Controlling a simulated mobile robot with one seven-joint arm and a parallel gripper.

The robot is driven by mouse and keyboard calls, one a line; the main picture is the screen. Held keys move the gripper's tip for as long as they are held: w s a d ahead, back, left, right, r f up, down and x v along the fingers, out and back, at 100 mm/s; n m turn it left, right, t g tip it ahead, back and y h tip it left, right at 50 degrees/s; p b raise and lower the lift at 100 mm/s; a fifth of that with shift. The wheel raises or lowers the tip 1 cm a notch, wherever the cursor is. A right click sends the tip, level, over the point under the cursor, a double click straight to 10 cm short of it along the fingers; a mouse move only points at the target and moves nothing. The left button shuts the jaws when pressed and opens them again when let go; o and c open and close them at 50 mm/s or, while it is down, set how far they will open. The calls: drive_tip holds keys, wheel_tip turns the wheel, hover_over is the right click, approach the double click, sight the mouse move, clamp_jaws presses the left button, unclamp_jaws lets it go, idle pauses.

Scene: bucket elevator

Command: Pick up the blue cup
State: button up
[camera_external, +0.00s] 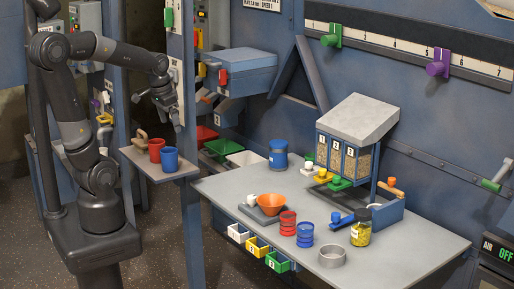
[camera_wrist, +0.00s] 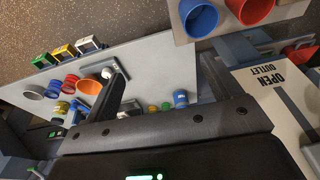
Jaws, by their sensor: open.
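The blue cup (camera_external: 169,161) stands upright on a small grey shelf (camera_external: 178,172) at the left. A red cup (camera_external: 156,151) stands close beside it, to its left and behind. My gripper (camera_external: 158,113) is open and empty, above the cups and apart from them. In the wrist view the open fingers (camera_wrist: 163,65) have nothing between them. The blue cup (camera_wrist: 201,17) shows at the top right of that view, outside the fingers, with the red cup (camera_wrist: 250,10) to its right.
A blue post (camera_external: 187,110) rises right by the shelf and my gripper. A brown handle-like thing (camera_external: 139,138) is on the shelf behind the red cup. The grey table (camera_external: 400,262) to the right holds an orange funnel (camera_external: 271,204), small barrels, a jar and a dispenser.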

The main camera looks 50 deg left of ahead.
sight(169, 156)
drive_tip(key=w+a+f+g, duration=0.3)
drive_tip(key=a+f, duration=0.3)
drive_tip(key=a, duration=0.3)
drive_tip(key=shift+h, duration=0.3)
wheel_tip(169, 156, down, 11)
drive_tip(key=shift+w+d+f, duration=0.1)
drive_tip(key=shift+w, duration=0.05)
drive_tip(key=c, duration=1)
